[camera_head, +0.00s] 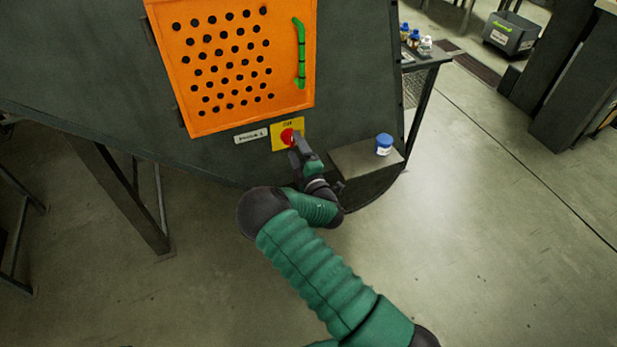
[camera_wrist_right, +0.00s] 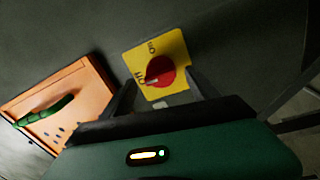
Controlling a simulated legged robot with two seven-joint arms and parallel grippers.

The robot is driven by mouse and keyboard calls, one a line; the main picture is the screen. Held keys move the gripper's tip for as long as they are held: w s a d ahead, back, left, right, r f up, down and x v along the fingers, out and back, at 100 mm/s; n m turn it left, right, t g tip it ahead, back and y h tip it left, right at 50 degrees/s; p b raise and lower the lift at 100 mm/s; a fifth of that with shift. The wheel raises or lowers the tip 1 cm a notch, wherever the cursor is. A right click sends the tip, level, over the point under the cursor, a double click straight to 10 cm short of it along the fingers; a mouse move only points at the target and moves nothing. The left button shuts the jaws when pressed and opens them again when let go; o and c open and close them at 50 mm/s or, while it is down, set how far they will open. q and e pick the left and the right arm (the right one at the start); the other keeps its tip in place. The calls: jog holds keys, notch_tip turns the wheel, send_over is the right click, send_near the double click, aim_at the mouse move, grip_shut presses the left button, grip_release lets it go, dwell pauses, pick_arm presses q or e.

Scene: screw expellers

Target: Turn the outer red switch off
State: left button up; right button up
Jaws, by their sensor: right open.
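The red switch (camera_head: 288,137) is a round knob on a yellow plate (camera_head: 277,147), low on the dark machine's front panel. In the right wrist view the red switch (camera_wrist_right: 160,71) shows with its yellow plate (camera_wrist_right: 135,62), which bears dark lettering. My right gripper (camera_head: 299,146) is at the switch, its fingers beside the knob. In the right wrist view my right gripper (camera_wrist_right: 162,92) is open, with one finger on each side of the knob's lower part. I cannot tell whether the fingers touch it. My left gripper is not in view.
An orange perforated door (camera_head: 240,60) with a green handle (camera_head: 300,55) is above the switch. A white label (camera_head: 250,136) is left of it. A blue-lidded jar (camera_head: 384,144) stands on a ledge (camera_head: 355,160) to the right. The floor at right is open.

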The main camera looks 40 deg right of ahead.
jog(key=s+a+f+m+g+h+p, duration=0.1)
jog(key=s+a+f+m+g, duration=0.15)
jog(key=s, duration=0.45)
jog(key=s+a+f+m+g+h+p, duration=0.15)
jog(key=s+m, duration=0.25)
jog(key=s, duration=0.4)
jog(key=s+a+r+m+g+y+b, duration=0.1)
jog(key=s+a+m+g+y, duration=0.25)
jog(key=a, duration=0.35)
jog(key=s+a+m+g+y, duration=0.3)
jog(key=a+g, duration=0.2)
jog(key=a, duration=0.2)
jog(key=s+a+r+g, duration=0.3)
jog(key=s+r, duration=0.2)
jog(key=s, duration=0.3)
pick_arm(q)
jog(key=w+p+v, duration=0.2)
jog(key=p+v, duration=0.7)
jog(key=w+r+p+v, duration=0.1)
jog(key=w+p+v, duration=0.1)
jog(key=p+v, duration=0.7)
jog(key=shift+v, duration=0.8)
pick_arm(e)
notch_tip(320, 180, up, 17)
jog(key=shift+a+r+y, duration=0.15)
jog(key=shift+y, duration=0.15)
